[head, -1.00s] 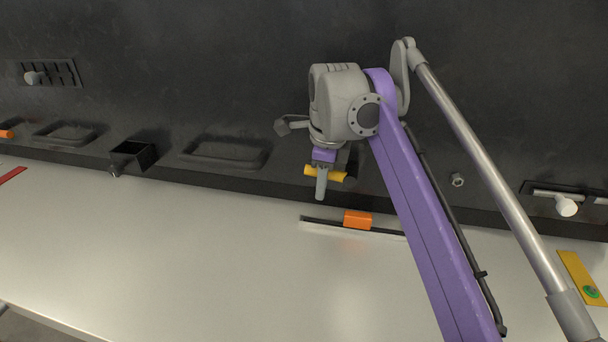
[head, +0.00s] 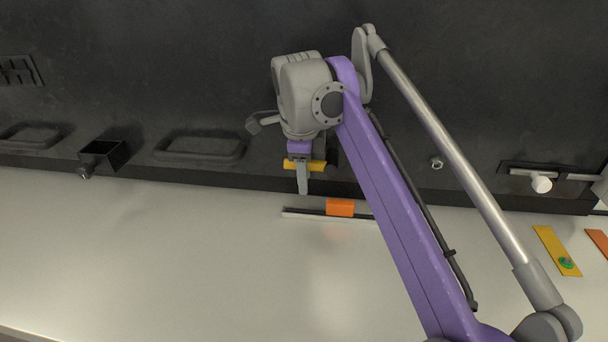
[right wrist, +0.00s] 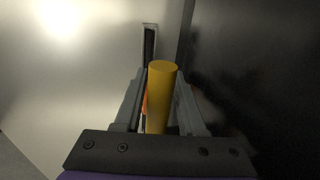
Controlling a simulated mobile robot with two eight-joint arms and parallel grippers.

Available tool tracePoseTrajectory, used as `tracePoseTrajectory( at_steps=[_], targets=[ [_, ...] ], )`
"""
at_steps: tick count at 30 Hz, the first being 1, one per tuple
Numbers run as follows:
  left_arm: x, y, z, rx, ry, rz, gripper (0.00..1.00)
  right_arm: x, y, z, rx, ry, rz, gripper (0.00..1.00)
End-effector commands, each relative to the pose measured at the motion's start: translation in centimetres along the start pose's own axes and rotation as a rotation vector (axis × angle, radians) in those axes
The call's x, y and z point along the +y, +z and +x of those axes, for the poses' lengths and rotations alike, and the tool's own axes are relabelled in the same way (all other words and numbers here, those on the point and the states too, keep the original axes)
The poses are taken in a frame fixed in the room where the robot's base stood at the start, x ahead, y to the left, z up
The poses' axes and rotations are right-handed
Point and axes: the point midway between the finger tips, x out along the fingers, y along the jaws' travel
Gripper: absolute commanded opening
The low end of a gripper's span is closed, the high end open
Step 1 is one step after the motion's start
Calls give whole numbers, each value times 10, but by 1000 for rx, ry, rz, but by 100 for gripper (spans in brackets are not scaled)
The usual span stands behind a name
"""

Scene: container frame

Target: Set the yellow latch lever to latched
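The yellow latch lever (head: 318,166) shows in the head view as a short yellow bar by the foot of the dark wall panel. My right gripper (head: 303,186) is at it, pointing down, with a grey finger crossing in front of the bar. In the right wrist view the lever is a yellow cylinder (right wrist: 160,95) between the two fingers of my right gripper (right wrist: 163,100). A narrow gap with orange behind it shows beside the left finger, so the fingers look open around the lever. The lever's mount is hidden. My left gripper is out of view.
An orange block (head: 340,208) sits on a dark rail on the pale worktop just below the gripper. A black open box (head: 103,155) and recessed trays are at left. A white-knobbed bolt (head: 541,184) and a yellow plate (head: 556,250) are at right. The front worktop is clear.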

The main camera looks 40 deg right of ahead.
Motion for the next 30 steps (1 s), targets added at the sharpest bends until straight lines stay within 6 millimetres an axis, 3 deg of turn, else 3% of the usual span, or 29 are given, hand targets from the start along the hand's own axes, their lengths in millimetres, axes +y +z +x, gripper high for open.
tracePoseTrajectory(
  at_steps=[8,21,30],
  targets=[
    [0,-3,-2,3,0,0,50,-1,0,-15,-1,-1,0,40],
    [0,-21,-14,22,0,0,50,-1,0,-97,-2,-2,0,40],
    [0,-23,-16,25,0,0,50,0,0,-108,0,0,0,40]
  ],
)
